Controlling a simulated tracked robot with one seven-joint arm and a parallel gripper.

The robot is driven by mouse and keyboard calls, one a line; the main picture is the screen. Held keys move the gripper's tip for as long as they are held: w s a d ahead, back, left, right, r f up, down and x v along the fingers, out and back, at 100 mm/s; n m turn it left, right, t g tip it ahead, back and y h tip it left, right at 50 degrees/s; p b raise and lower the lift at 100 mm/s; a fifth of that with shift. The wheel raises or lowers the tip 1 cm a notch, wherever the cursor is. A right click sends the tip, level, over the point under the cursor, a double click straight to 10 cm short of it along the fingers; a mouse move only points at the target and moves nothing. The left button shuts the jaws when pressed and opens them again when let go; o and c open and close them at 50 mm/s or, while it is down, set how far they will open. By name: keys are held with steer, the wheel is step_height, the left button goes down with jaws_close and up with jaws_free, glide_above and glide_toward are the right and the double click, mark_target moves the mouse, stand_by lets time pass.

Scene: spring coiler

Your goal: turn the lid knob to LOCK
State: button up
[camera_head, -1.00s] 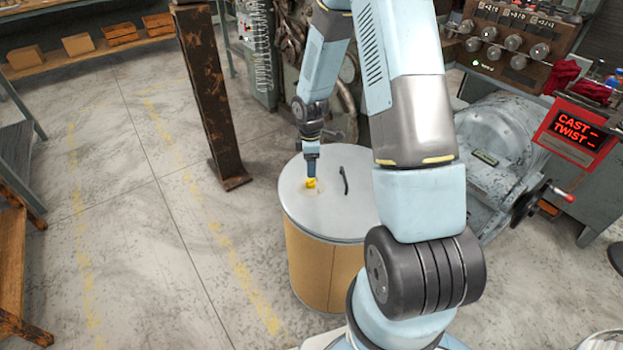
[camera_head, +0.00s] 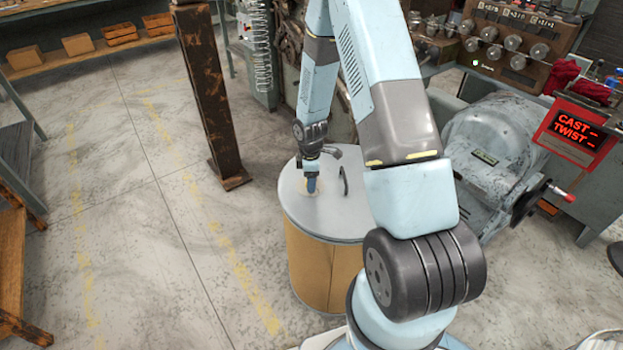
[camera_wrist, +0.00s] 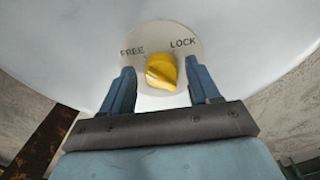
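The yellow knob (camera_wrist: 161,71) stands on a pale round plate (camera_wrist: 151,40) on the drum's lid. The plate reads FREE at upper left and LOCK at upper right in the wrist view. I cannot tell surely which word the knob points at. My gripper (camera_wrist: 160,65) is open, one blue finger on each side of the knob, with a visible gap on both sides. In the head view my gripper (camera_head: 311,185) is down at the grey lid (camera_head: 322,216) and hides the knob.
A dark handle (camera_head: 345,182) is on the lid just right of my gripper. The drum (camera_head: 318,270) is tan. A rusty post (camera_head: 210,100) stands to the left, a grey machine (camera_head: 490,150) to the right. Floor at left is clear.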

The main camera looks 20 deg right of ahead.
steer(key=c, duration=0.9)
steer(key=shift+w, duration=0.1)
steer(key=shift+c, duration=0.2)
steer(key=m, duration=0.4)
steer(key=shift+m, duration=0.4)
steer(key=m, duration=0.4)
steer(key=shift+m, duration=0.3)
steer(key=m, duration=0.4)
steer(key=shift+m, duration=2.2)
steer(key=shift+a, duration=0.1)
